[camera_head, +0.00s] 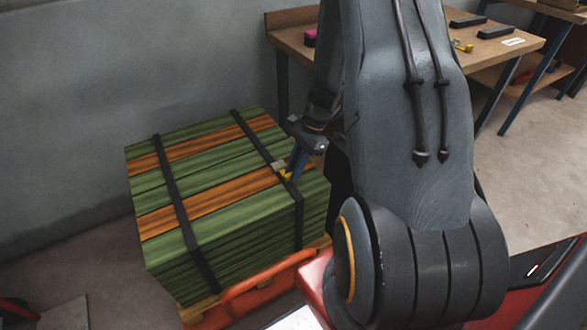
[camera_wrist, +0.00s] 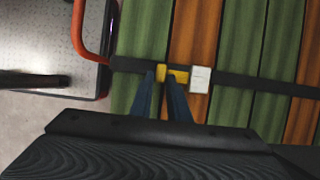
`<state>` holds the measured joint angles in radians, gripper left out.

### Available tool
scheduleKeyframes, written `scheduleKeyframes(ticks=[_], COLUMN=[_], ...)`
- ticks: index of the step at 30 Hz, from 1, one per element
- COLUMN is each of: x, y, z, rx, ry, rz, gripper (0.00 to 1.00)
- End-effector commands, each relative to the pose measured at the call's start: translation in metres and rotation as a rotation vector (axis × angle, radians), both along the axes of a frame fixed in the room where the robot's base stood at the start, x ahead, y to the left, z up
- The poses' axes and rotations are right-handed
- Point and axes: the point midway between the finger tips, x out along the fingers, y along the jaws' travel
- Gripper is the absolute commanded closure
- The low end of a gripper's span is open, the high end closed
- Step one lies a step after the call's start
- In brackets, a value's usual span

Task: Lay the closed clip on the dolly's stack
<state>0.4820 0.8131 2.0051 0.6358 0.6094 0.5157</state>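The dolly's stack (camera_head: 190,134) is a block of green and orange boards bound by two black straps. It stands on an orange-handled dolly (camera_head: 262,285). My gripper (camera_wrist: 161,77) points down over the stack's right strap (camera_wrist: 135,66), also seen in the head view. A small yellow piece (camera_wrist: 179,76), which looks like the clip, is between its blue fingertips and reaches right towards a whitish block (camera_wrist: 201,80) on the strap. The fingers appear to touch its sides. The yellow shows in the head view (camera_head: 284,175) close over the boards; whether it rests on them is unclear.
A wooden workbench (camera_head: 370,40) stands behind my arm with dark bars and a small yellow item (camera_head: 463,47) on it. A grey wall (camera_head: 60,100) is close behind the stack. My arm hides part of the stack's right side.

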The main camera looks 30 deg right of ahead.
Motion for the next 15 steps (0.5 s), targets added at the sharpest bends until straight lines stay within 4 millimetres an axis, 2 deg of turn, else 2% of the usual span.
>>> scheduleKeyframes(ticks=[1,2,11,15], x=[0.000,0.000,0.000,0.001], y=[0.000,0.000,0.000,-0.002], z=[0.000,0.001,0.001,0.012], rx=[0.000,0.000,-0.001,-0.002], ry=[0.000,0.000,-0.001,-0.004], rz=[0.000,0.000,0.001,0.001], gripper=[0.75,0.70,0.70,0.70])
